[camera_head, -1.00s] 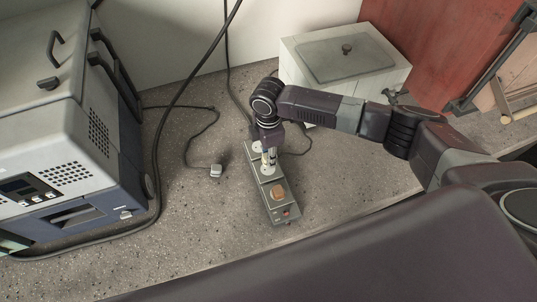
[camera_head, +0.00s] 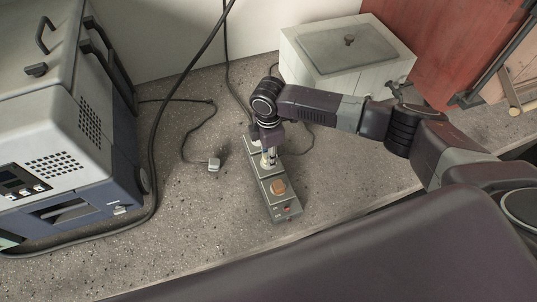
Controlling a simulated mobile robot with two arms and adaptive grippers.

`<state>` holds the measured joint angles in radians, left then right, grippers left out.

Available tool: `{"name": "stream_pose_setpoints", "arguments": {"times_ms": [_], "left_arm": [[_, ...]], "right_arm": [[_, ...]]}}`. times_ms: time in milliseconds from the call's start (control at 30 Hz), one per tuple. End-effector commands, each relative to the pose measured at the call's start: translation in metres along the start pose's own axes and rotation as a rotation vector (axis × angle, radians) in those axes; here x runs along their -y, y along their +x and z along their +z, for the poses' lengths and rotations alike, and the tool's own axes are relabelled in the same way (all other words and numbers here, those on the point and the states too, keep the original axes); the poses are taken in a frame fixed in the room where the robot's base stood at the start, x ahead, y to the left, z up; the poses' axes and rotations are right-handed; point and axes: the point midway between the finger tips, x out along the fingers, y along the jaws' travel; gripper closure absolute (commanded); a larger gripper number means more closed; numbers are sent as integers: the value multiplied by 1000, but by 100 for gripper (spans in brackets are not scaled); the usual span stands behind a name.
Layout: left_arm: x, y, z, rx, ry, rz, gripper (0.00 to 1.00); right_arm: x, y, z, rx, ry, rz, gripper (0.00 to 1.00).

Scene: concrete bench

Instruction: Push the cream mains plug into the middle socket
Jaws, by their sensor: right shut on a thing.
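The grey socket strip (camera_head: 285,211) lies on the bench, running away from me. My right gripper (camera_head: 268,156) points down over the middle part of the strip, shut on the cream mains plug (camera_head: 266,162). Only a little of the plug shows between the fingers, at or just above the middle socket. I cannot tell whether its pins are in. The fingers and wrist hide most of the middle socket and part of the far one. My left gripper is out of view.
A grey plug (camera_head: 214,164) on a cable lies on the bench left of the strip. A grey-blue machine (camera_head: 72,140) stands at the left, a black cable beside it. A pale lidded box (camera_head: 347,60) stands behind my right arm.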

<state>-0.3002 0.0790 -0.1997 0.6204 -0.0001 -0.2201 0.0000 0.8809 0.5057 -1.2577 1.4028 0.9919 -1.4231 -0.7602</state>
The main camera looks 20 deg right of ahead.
Motion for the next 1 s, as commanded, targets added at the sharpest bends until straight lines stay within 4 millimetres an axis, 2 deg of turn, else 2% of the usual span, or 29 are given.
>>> {"name": "stream_pose_setpoints", "arguments": {"times_ms": [467,1000], "left_arm": [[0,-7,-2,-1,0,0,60],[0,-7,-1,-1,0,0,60]], "right_arm": [[0,-1,0,0,0,-1,100],[0,0,0,0,0,0,100]]}}
